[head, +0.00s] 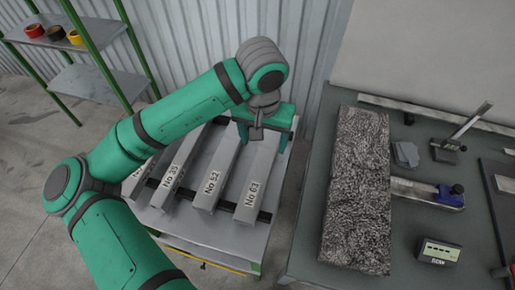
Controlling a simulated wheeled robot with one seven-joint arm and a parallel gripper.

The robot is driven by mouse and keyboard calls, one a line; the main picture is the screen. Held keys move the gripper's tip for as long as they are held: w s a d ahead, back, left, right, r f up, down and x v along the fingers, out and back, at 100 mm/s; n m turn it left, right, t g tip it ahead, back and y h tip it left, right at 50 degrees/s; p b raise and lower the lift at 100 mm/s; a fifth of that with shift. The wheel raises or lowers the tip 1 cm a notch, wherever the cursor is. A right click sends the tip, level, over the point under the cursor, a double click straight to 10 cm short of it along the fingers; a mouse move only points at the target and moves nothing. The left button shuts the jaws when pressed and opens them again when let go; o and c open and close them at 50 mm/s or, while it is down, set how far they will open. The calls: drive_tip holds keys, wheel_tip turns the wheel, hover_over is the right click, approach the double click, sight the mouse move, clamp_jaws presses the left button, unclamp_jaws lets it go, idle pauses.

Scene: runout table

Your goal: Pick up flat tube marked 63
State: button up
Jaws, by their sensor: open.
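The flat tube marked "No 63" (257,178) is a long grey bar, the rightmost in a row on the runout table (190,222). Its label faces me at the near end. My gripper (263,137), green below a dark grey wrist, is open at the far part of this tube. One finger shows on each side of the tube's far part. I cannot tell how far down the fingers reach or whether they touch it. The tube's far end is partly hidden by the gripper.
Left of it lie tubes marked "No 52" (217,178) and "No 35" (181,168), and another partly hidden by my arm. They rest on dark crossbars. At right, a bench holds a speckled block (357,190), a blue-ended tool (430,192) and a small display (438,251).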

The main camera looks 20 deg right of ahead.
hover_over(263, 160)
drive_tip(key=f, duration=0.5)
drive_tip(key=shift+s+a+f, duration=0.15)
drive_tip(key=shift+s+f, duration=0.05)
drive_tip(key=shift+f, duration=0.1)
drive_tip(key=shift+s+f, duration=0.15)
drive_tip(key=shift+f, duration=2.35)
drive_tip(key=c, duration=1.6)
drive_tip(key=shift+r, duration=0.2)
